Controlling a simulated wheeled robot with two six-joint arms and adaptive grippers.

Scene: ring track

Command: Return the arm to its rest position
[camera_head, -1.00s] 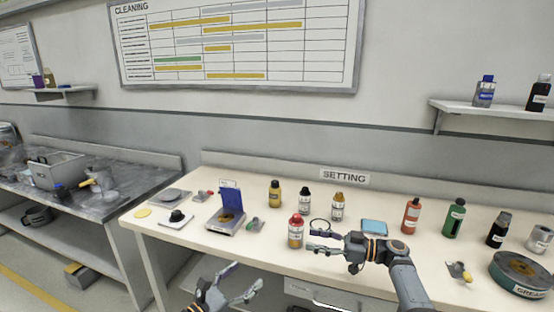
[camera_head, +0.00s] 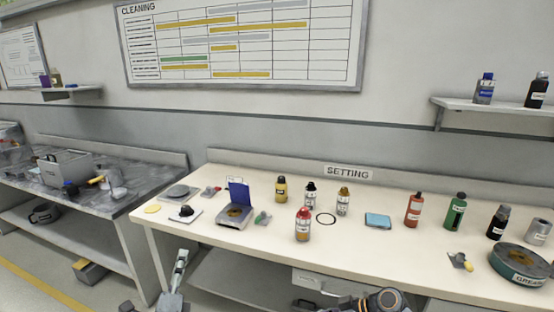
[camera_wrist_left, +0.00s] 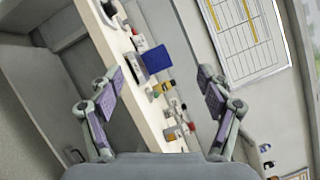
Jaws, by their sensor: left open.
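My left gripper (camera_head: 178,275) is low at the bottom of the head view, in front of the table's front edge and below its top. In the left wrist view its two purple-padded fingers (camera_wrist_left: 160,95) stand wide apart with nothing between them. My right arm shows only as a dark joint and link at the bottom edge of the head view, in front of the table. I cannot make out its fingers.
A grey bench (camera_head: 95,188) stands left, with a gap between.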

